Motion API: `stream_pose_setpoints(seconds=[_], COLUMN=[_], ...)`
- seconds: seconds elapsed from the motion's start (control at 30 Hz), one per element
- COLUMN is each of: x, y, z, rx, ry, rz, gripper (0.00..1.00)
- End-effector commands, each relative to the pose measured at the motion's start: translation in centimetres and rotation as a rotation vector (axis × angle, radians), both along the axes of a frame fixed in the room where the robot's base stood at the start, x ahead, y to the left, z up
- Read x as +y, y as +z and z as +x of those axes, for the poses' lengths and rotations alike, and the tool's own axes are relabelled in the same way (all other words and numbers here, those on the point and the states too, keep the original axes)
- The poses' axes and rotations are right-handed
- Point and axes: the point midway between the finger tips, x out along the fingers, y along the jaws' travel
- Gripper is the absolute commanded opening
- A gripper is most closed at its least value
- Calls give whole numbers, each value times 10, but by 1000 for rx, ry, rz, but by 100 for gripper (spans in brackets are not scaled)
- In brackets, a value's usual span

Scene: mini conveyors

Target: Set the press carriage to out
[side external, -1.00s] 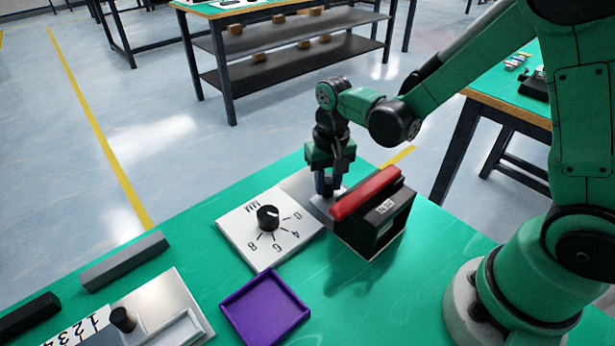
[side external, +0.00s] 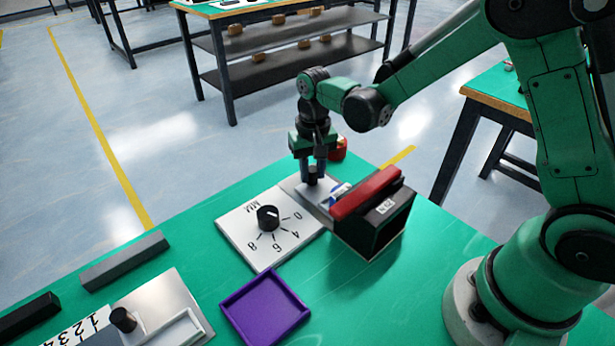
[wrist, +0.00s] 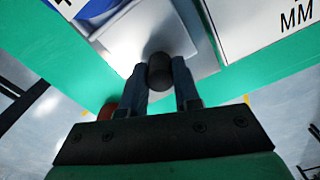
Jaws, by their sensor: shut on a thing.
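The press (side external: 372,228) is a black box with a red top bar, standing on the green table right of the white dial plate. Its carriage (side external: 337,190), a pale piece with a blue and white mark, shows at the press's left side on a grey metal base. My gripper (side external: 313,177) is at the far end of that base, away from the press. In the wrist view my gripper (wrist: 160,80) has its two fingers shut on the black knob (wrist: 160,68) of the carriage. The knob is mostly hidden by the fingers in the side view.
A white dial plate (side external: 250,235) with a black knob lies just left of the press. A purple tray (side external: 264,306), a grey bar (side external: 125,262) and a numbered panel (side external: 160,310) are nearer the front. A red object (side external: 338,150) shows behind my gripper.

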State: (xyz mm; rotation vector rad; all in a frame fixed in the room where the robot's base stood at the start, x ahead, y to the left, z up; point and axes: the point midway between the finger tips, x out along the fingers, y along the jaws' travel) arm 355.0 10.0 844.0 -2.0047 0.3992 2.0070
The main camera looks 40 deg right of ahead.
Motion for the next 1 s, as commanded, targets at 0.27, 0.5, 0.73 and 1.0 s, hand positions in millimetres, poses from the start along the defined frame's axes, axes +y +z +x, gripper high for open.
stream_pose_setpoints(seconds=[0.27, 0.5, 0.73, 1.0], x=[0, 0, 1, 0], y=[0, 0, 0, 0], z=[46, 50, 50, 49], rx=[-1, -7, -6, -2], ry=[0, 1, 1, 0], rz=[1, 0, 1, 0], gripper=[0, 0, 58, 58])
